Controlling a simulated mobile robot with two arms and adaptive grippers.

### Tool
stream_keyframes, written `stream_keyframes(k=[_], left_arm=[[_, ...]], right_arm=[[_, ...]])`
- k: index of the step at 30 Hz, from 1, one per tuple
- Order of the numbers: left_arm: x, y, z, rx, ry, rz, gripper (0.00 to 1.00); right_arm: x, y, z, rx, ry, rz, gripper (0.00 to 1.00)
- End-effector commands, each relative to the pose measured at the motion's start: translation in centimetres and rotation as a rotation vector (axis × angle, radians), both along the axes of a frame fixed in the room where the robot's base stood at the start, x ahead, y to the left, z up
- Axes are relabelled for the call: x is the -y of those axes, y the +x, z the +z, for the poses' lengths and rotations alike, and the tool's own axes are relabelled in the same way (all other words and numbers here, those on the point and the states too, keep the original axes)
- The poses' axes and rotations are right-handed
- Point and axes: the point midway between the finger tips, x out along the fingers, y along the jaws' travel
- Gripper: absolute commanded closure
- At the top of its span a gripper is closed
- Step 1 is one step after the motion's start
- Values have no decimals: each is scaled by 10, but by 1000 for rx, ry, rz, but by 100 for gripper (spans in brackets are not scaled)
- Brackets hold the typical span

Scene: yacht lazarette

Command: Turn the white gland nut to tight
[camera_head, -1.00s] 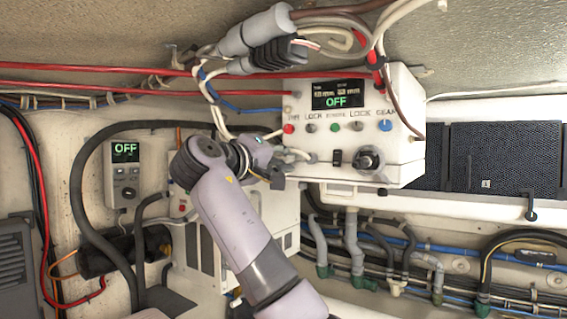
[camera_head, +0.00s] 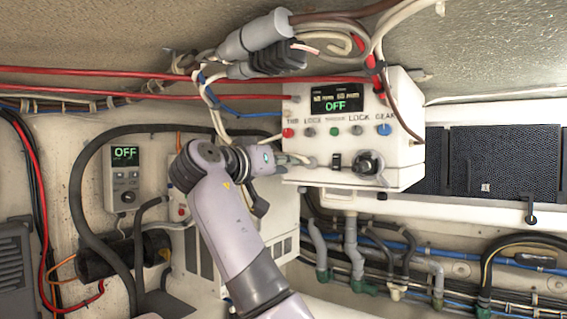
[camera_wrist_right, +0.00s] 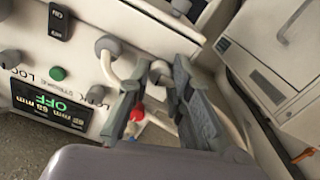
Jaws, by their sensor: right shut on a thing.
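The white control box (camera_head: 404,151) hangs under the ceiling at centre right, with its display reading OFF. My right gripper (camera_head: 282,163) is at the box's lower left side, beside a grey fitting (camera_head: 309,161) with a pale cable. In the right wrist view, my right gripper (camera_wrist_right: 158,76) has its fingers closed around a small pale fitting, which seems to be the white gland nut (camera_wrist_right: 160,70). The fingers hide much of it, and its tightness cannot be told. A grey gland (camera_wrist_right: 108,45) with a white cable is next to it. My left gripper is not in view.
Red cables (camera_head: 120,90) and a grey connector (camera_head: 255,35) run above the gripper. A small panel reading OFF (camera_head: 124,182) is on the left wall. Hoses and pipes (camera_head: 355,250) run below the box. A louvred white unit (camera_head: 283,215) stands behind my right arm.

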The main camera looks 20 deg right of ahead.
Motion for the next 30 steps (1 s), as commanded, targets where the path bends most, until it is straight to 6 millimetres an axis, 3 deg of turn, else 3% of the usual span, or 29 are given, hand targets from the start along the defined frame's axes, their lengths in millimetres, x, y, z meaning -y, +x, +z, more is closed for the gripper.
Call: stream_keyframes(k=[15, 16, 25, 30], left_arm=[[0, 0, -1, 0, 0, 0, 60], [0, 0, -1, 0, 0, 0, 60], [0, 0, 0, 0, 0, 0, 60], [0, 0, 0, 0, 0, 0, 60]], right_arm=[[0, 2, -7, 4, 21, -1, 100], [0, 2, -7, 4, 21, -1, 80], [0, 1, -3, 11, 17, -1, 61], [0, 0, -2, 13, 16, -1, 61]])
